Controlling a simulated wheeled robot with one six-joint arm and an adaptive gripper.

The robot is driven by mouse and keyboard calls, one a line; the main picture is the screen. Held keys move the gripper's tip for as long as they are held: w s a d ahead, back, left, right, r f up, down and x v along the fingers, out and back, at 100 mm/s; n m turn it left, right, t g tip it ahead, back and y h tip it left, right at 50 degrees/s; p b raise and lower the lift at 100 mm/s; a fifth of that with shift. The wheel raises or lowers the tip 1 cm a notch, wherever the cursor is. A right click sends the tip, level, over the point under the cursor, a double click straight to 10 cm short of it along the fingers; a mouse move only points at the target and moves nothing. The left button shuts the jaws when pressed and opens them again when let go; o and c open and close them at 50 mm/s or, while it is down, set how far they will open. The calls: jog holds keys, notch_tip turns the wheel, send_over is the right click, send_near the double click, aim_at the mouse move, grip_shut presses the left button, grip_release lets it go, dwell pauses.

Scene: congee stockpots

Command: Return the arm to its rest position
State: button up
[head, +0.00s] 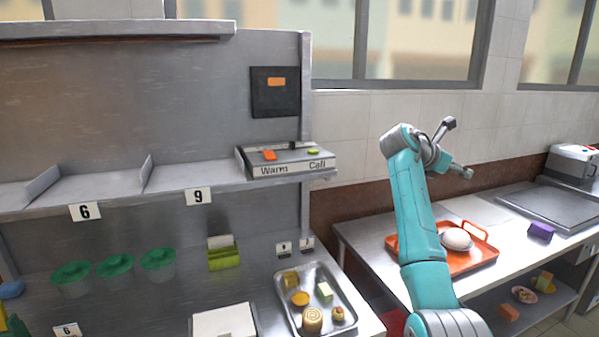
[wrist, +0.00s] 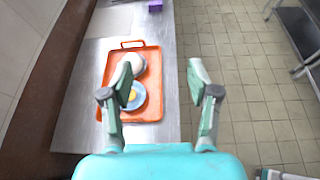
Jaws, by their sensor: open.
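My teal arm is raised above the steel table on the right in the head view, bent at the top. My gripper (head: 458,149) is at its end, held in the air, with its two fingers spread apart. In the wrist view my gripper (wrist: 159,78) is open with nothing between its fingers. An orange tray (wrist: 152,49) lies on the table below it. In the tray are a white rounded thing (wrist: 134,62) and a blue dish (wrist: 131,108) with something yellow in it, partly hidden by a finger. The tray (head: 486,262) is partly behind my arm in the head view.
A purple block (head: 540,231) and a steel tray (head: 556,206) are on the right table (head: 358,236). A metal tray of small foods (head: 346,309), green-lidded containers (head: 115,266) and a Warm/Call box (head: 290,164) are left. Tiled floor (wrist: 243,90) is open beside the table.

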jog(key=s+a+f+m+t+y, duration=0.1)
jog(key=a+f, duration=0.1)
jog(key=f, duration=0.8)
jog(key=s+a+f+t+y, duration=0.1)
jog(key=a+f, duration=0.1)
jog(key=f, duration=0.9)
jog(key=s+a+f+m+t+y, duration=0.1)
jog(key=a+f+t, duration=0.1)
jog(key=f, duration=0.8)
jog(key=s+a+f+m+t+y, duration=0.15)
jog(key=s+a+f, duration=0.25)
jog(key=s+f, duration=0.65)
jog(key=s+a+f+m+t+y, duration=0.1)
jog(key=s+a+f+m+y, duration=0.2)
jog(key=s+f, duration=0.8)
jog(key=s+a+f+m+t+y, duration=0.1)
jog(key=s+a+f+m+y, duration=0.2)
jog(key=s, duration=1)
jog(key=s+a+m+t+y, duration=0.1)
jog(key=s+a+m, duration=0.3)
jog(key=s, duration=0.9)
jog(key=s+a+r+m+t, duration=0.1)
jog(key=s+a+r+m, duration=0.2)
jog(key=s+r+m, duration=0.5)
jog(key=s+r+y, duration=0.1)
jog(key=s+r, duration=0.9)
jog(key=s, duration=0.3)
jog(key=shift+s, duration=0.4)
